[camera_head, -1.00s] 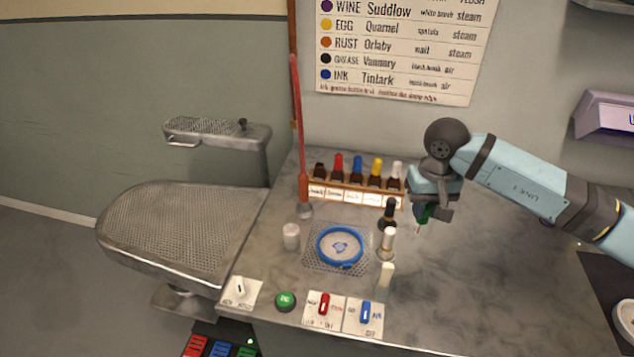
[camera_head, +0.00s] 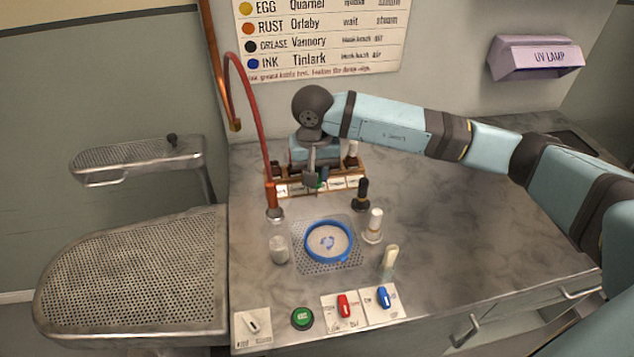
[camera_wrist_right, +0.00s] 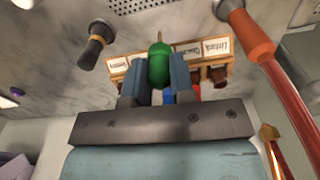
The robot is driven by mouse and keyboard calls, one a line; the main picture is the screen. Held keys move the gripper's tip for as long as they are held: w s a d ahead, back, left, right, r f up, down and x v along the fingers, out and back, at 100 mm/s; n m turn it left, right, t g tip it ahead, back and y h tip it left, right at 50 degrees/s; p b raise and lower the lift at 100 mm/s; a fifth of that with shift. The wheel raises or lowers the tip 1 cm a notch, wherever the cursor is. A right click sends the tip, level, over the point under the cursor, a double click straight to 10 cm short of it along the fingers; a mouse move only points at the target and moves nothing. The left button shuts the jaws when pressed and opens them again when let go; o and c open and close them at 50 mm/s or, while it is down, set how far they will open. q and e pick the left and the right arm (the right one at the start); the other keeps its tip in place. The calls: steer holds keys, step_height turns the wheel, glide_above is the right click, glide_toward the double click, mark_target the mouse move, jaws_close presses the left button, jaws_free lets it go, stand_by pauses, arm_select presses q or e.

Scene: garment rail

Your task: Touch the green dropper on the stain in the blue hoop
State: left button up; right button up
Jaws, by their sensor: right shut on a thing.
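The green dropper (camera_wrist_right: 158,62) is between the two fingers of my right gripper (camera_wrist_right: 159,78), which is shut on it. In the head view my right gripper (camera_head: 317,182) hangs in front of the bottle rack, and only a little green of the dropper shows there. The blue hoop (camera_head: 328,258) lies on the perforated plate, nearer the camera than the gripper. It frames pale cloth with a blue stain (camera_head: 328,242) in the middle. The dropper is apart from the stain, behind it. My left gripper is not in view.
The wooden rack (camera_head: 350,184) holds labelled bottles. A dark brush (camera_head: 361,194), a white-topped brush (camera_head: 374,225), a pale block (camera_head: 389,260) and a white pot (camera_head: 278,249) stand around the hoop. A red hose (camera_head: 259,120) rises at left. Switches line the front edge.

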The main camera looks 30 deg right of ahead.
steer(key=s+a+m+g+p, duration=0.15)
steer(key=s+m+p, duration=0.65)
steer(key=m, duration=0.9)
steer(key=shift+g, duration=0.35)
steer(key=shift+w+f+b, duration=0.25)
steer(key=shift+f+b, duration=0.15)
steer(key=shift+f, duration=0.8)
steer(key=shift+w+f+b, duration=0.25)
steer(key=shift+f+b, duration=0.1)
steer(key=shift+f, duration=0.85)
steer(key=shift+f+b, duration=0.45)
steer(key=shift+f, duration=0.05)
steer(key=shift+f, duration=0.1)
